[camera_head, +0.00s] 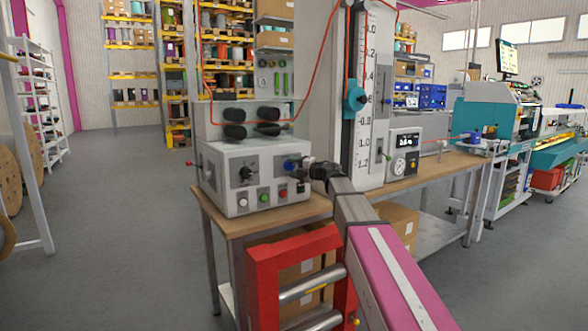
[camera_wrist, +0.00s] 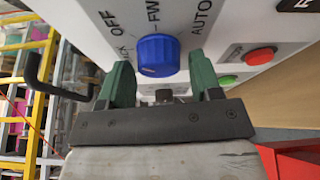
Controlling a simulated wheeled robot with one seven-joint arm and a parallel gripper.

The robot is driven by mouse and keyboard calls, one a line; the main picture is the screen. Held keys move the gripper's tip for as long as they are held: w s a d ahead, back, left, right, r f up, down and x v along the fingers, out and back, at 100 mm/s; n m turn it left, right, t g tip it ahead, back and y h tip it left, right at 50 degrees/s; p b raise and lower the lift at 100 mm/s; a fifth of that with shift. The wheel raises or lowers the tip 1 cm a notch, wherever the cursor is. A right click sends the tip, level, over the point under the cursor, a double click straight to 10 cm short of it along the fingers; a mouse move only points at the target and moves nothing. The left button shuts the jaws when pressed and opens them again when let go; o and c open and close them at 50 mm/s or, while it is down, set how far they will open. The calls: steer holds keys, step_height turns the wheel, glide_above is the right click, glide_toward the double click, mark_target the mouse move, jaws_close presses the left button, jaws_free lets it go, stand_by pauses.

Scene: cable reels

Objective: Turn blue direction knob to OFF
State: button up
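The blue direction knob (camera_wrist: 158,54) sits on the white control panel (camera_wrist: 235,25), with OFF, FW and AUTO printed around it. A small pale mark shows low on the knob's side; I cannot tell which label the knob points to. My gripper (camera_wrist: 161,68) is open, with its two green fingers on either side of the knob and a gap showing at each side. In the head view the knob (camera_head: 291,164) is partly hidden by my gripper (camera_head: 309,166), which reaches the right side of the control box (camera_head: 225,170).
A red button (camera_wrist: 260,56) and a green button (camera_wrist: 228,79) lie right of the knob. A black handle (camera_wrist: 40,75) sticks out at left. A black knob (camera_head: 247,172) is on the same box.

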steer(key=shift+o, duration=0.3)
steer(key=shift+d, duration=0.1)
steer(key=v, duration=1)
steer(key=shift+s+d, duration=0.2)
steer(key=shift+d, duration=0.05)
